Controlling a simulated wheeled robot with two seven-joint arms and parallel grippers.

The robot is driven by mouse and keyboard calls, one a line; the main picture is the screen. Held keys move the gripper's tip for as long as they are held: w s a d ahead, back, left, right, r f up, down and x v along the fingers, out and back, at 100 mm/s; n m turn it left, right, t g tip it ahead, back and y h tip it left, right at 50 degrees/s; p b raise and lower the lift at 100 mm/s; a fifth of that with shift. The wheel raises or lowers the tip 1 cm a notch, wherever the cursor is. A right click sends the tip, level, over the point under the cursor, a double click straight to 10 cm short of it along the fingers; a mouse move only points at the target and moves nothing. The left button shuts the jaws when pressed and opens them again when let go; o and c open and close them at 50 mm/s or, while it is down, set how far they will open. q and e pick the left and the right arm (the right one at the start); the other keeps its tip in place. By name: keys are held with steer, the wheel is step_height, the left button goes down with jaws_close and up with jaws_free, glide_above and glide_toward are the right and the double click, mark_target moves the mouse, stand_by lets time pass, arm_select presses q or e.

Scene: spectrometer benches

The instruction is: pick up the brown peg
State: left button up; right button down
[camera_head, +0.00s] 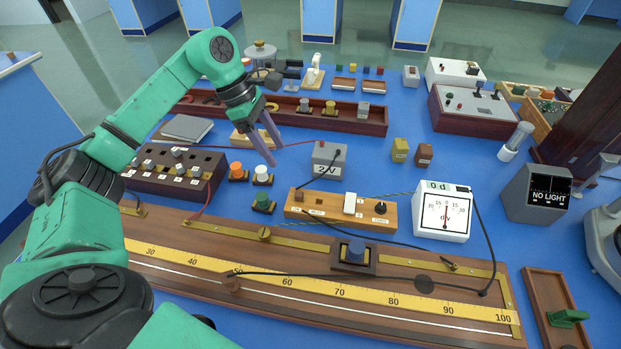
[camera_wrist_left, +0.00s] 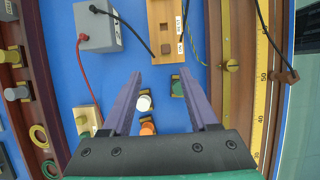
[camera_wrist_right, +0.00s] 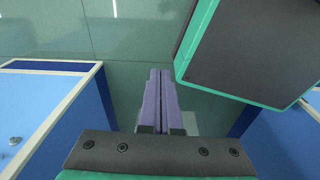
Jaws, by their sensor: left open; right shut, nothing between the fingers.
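A brown block (camera_head: 424,154) stands right of a yellow block (camera_head: 400,149) in the head view. My left gripper (camera_head: 272,155) is open and empty above the bench, left of the grey 2 V box (camera_head: 328,160). Orange (camera_head: 236,169), white (camera_head: 262,173) and green (camera_head: 263,201) pegs on bases are near it. My right gripper (camera_wrist_right: 160,72) is shut and empty, away from the bench.
A dark plug box (camera_head: 174,174) is left of the pegs. A wooden key board (camera_head: 340,209), white meter (camera_head: 442,213) and long scale board (camera_head: 330,302) are in front. Wires cross this area. Blue bench surface is clear around the brown and yellow blocks.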

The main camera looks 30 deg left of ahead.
arm_select(q)
steer(key=p, duration=0.1)
glide_toward(298, 193)
steer(key=f, duration=0.1)
steer(key=p+x, duration=0.1)
steer(key=x, duration=0.2)
steer(key=p+x, duration=0.2)
steer(key=x, duration=0.2)
steer(key=shift+d, duration=0.3)
steer(key=shift+w+d+f, duration=0.1)
steer(key=shift+f, duration=0.35)
arm_select(e)
steer(key=r, duration=0.2)
steer(key=s+r, duration=0.1)
steer(key=r, duration=0.1)
steer(key=shift+s, duration=0.15)
arm_select(q)
jaws_close()
arm_select(e)
steer(key=shift+s, duration=0.15)
